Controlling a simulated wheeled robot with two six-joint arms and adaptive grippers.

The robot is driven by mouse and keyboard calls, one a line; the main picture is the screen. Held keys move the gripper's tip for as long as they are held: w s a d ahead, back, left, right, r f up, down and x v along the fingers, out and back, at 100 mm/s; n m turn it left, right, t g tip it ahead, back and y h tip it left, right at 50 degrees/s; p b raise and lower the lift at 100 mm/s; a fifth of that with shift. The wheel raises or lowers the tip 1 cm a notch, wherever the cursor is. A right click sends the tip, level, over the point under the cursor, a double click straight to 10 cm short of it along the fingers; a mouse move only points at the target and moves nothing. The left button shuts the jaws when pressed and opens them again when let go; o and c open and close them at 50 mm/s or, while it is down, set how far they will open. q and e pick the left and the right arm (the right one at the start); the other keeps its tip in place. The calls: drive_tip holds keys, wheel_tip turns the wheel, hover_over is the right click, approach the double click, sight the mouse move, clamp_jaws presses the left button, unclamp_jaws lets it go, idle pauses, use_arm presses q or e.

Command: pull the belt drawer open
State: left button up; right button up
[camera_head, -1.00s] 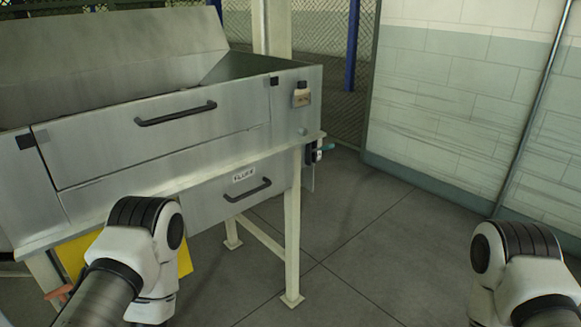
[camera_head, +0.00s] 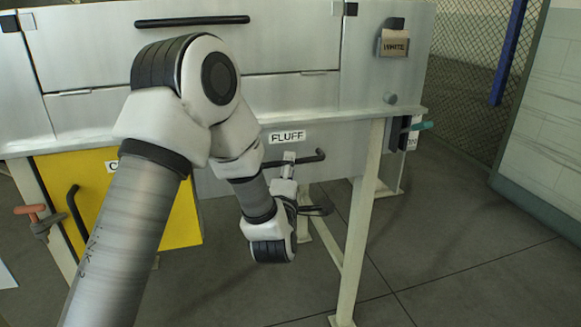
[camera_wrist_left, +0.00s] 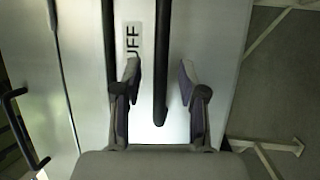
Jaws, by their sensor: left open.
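The grey drawer front labelled FLUFF (camera_head: 222,182) is closed under the big machine, its dark bar handle (camera_head: 315,157) below the label. No label reading "belt" is legible. My left gripper (camera_head: 290,180) is at this handle in the head view, partly hidden by its own wrist. In the left wrist view my open fingers (camera_wrist_left: 162,88) stand on either side of the dark handle bar (camera_wrist_left: 162,50). A gap shows between bar and fingers, and part of the label shows beside the left finger. My right gripper is out of view.
A yellow front (camera_head: 180,215) with a dark handle (camera_head: 76,212) and a partly hidden label is left of the drawer. Above is a wide panel with a bar handle (camera_head: 190,21). A pale leg (camera_head: 358,235) stands right of the drawer. Floor (camera_head: 460,270) to the right is clear.

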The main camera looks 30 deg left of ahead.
use_arm(q)
drive_tip(key=x, duration=0.2)
drive_tip(key=shift+w+a, duration=0.15)
drive_tip(key=shift+w, duration=0.2)
clamp_jaws()
